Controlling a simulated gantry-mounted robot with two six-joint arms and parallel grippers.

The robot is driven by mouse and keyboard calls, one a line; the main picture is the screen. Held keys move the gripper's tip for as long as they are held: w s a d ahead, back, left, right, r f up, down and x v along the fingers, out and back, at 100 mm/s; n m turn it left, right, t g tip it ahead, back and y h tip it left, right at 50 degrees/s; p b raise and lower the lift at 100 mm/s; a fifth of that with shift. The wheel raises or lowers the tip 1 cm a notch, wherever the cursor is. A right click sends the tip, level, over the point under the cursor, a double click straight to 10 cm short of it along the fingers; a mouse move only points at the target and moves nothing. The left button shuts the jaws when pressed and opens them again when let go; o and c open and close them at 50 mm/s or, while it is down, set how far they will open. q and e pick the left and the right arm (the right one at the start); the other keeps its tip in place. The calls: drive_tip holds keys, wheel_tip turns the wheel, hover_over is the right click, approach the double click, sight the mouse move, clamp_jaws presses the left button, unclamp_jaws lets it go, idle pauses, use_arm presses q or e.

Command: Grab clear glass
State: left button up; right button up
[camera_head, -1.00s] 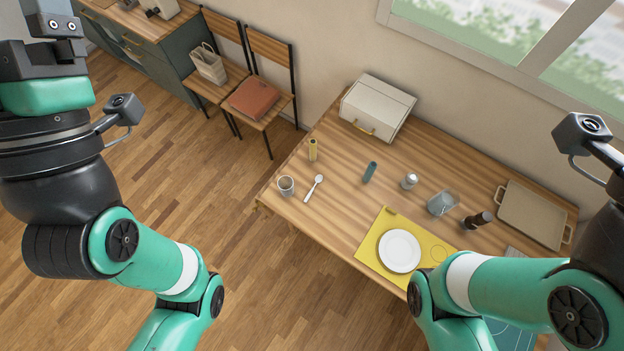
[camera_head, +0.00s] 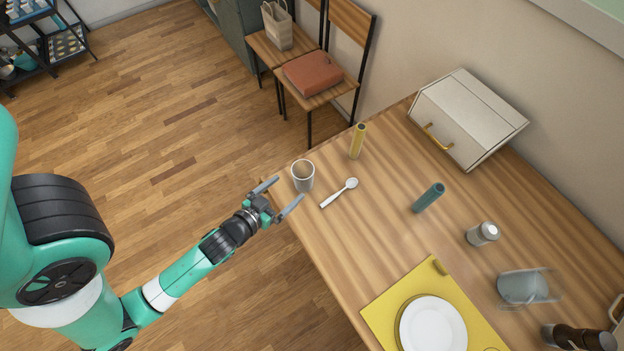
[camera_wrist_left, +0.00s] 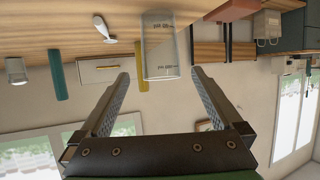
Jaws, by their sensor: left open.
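The clear glass (camera_head: 303,177) stands upright near the left corner of the wooden table. In the left wrist view, where the scene looks upside down, it is a see-through beaker (camera_wrist_left: 161,45) with dark measuring marks. My left gripper (camera_head: 290,188) is open and empty at the table edge, its fingers pointing at the glass. In the wrist view the glass lies ahead, roughly between the two fingertips (camera_wrist_left: 160,74). It does not look gripped. My right gripper is not in view.
A white spoon (camera_head: 339,193) lies right of the glass, with a yellow cylinder (camera_head: 357,141) behind. Farther right are a teal cylinder (camera_head: 428,198), a shaker (camera_head: 483,234) and another clear container (camera_head: 520,287). A white box (camera_head: 467,117) stands at the wall.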

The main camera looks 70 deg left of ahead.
sight(309, 168)
use_arm(q)
drive_tip(key=shift+w+a, duration=0.3)
drive_tip(key=x, duration=0.6)
drive_tip(key=shift+w+r, duration=0.1)
drive_tip(key=shift+w+a+b, duration=0.2)
drive_tip(key=shift+w+b, duration=0.05)
drive_tip(key=shift+b, duration=0.15)
drive_tip(key=b+x, duration=0.1)
drive_tip(key=x, duration=0.3)
drive_tip(key=shift+w+a, duration=0.2)
drive_tip(key=shift+w, duration=0.1)
drive_tip(key=c, duration=1.5)
drive_tip(key=shift+r, duration=0.1)
